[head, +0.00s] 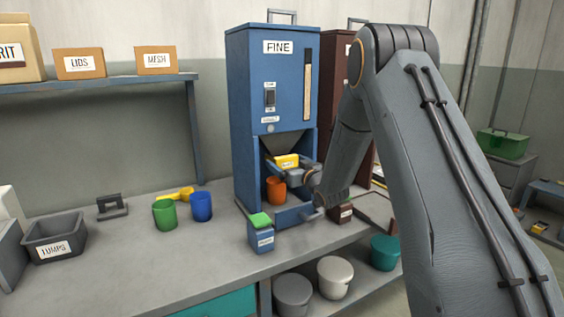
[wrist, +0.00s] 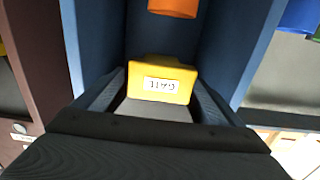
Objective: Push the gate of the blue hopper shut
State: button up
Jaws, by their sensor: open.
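The blue hopper (head: 268,95), labelled FINE, stands upright on the bench. Its yellow gate (head: 286,161) shows at the top of the open bay, under the dark funnel. In the wrist view the gate (wrist: 162,80) is a yellow block with a label that appears upside down. My gripper (head: 300,167) reaches into the bay at the gate. In the wrist view its two dark fingers (wrist: 160,88) are apart, one on each side of the gate. I cannot tell whether they touch it. The far side of the gate is hidden.
An orange cup (head: 275,189) stands in the bay below the gate. A small blue box with a green top (head: 261,234) stands in front. A dark red hopper (head: 333,90) is close on the right, partly behind my arm. Green (head: 165,214) and blue (head: 201,206) cups stand left.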

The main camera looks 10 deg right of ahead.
aim_at(288, 164)
jog(key=shift+v, duration=1.4)
jog(key=shift+s+d+g+h, duration=0.1)
jog(key=shift+s+g+h, duration=0.2)
jog(key=shift+s+h, duration=0.1)
jog(key=s+f+m+g+h, duration=0.1)
jog(key=s+f+g, duration=0.2)
jog(key=s, duration=1.2)
jog(key=s+f+m+g+h, duration=0.1)
jog(key=s+g, duration=0.7)
jog(key=s, duration=0.8)
jog(key=s+f+m+g+h, duration=0.1)
jog(key=s+f+g, duration=0.3)
jog(key=s, duration=1.2)
jog(key=shift+s+a+f+m+g+h, duration=0.2)
jog(key=shift+a+f+m+g+h, duration=0.15)
jog(key=shift+g+h, duration=0.5)
